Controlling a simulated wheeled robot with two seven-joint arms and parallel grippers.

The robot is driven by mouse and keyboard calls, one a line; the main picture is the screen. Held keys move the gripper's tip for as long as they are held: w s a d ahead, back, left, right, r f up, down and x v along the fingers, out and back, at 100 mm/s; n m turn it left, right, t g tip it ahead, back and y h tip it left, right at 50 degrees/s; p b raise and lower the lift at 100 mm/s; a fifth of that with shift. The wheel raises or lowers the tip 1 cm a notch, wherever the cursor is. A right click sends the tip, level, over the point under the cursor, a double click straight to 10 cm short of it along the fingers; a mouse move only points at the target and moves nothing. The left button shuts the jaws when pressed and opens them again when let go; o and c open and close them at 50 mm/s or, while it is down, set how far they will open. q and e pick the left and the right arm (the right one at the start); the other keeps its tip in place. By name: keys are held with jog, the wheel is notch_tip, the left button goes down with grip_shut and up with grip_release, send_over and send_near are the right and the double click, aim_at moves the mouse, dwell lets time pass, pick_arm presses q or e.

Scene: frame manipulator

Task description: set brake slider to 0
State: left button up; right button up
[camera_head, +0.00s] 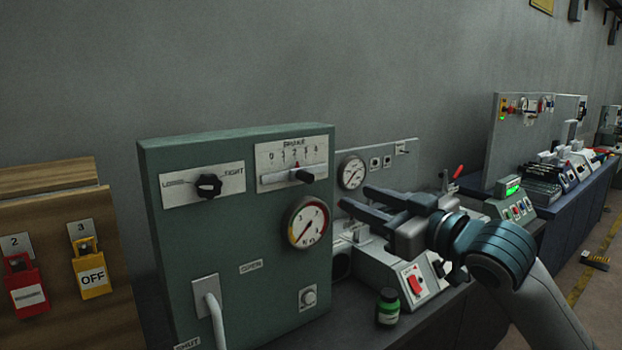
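The brake slider (302,175) is a dark knob on a white scale plate (268,160) at the upper right of a green panel box. The scale is numbered from 0 at its left, and the slider's small red pointer stands near the 2, about mid-scale. My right gripper (355,198) is to the right of the box and lower than the slider. Its two dark fingers point left and are apart, with nothing between them. It looks clear of the slider. My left gripper is not in view.
The green box (240,215) also carries a black rotary knob (209,186), a round gauge (308,222) and a pale lever (214,315). A wooden board with padlocks (90,275) stands at left. A green-capped jar (388,307) and a red-switch unit (413,284) sit below my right gripper.

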jog(key=p, duration=0.2)
send_near(313, 180)
jog(key=w, duration=0.1)
jog(key=p+x, duration=0.2)
jog(key=x, duration=0.6)
jog(key=shift+w+a+r+p, duration=0.15)
jog(key=shift+a+p, duration=0.2)
jog(key=shift+a, duration=0.1)
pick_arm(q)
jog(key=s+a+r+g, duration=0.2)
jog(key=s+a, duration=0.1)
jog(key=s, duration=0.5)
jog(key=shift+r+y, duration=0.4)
pick_arm(e)
jog(key=shift+w+a, duration=0.4)
jog(key=shift+w, duration=0.1)
